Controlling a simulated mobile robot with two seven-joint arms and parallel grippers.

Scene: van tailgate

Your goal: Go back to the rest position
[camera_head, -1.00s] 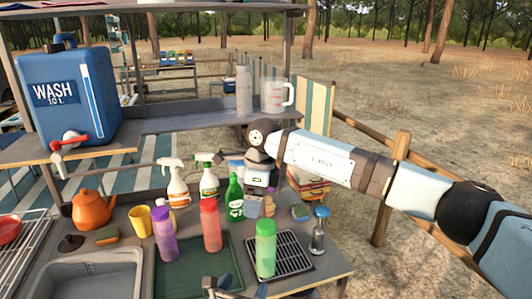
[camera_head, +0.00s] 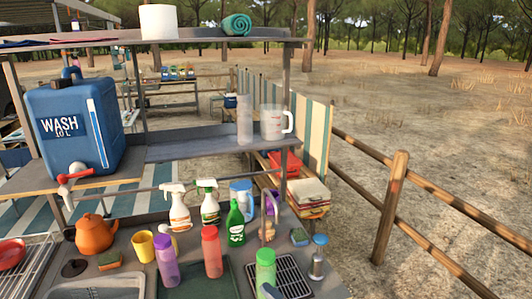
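Neither of my grippers can be made out in the head view. A small pale blue piece (camera_head: 270,291) shows at the bottom edge in front of the green bottle (camera_head: 265,268); I cannot tell what it is. The counter in front of me holds a purple bottle (camera_head: 165,262), a red bottle (camera_head: 212,253) and the green bottle, all upright. Behind them stand two spray bottles, one with a white head (camera_head: 178,208) and one with a green head (camera_head: 208,203), and a dark green soap bottle (camera_head: 236,223).
A blue wash tank (camera_head: 75,125) and a clear measuring jug (camera_head: 275,123) stand on the raised shelves. An orange kettle (camera_head: 95,233), yellow cup (camera_head: 144,245) and metal-bodied shaker (camera_head: 318,260) stand on the counter. A wooden fence (camera_head: 390,205) runs at right.

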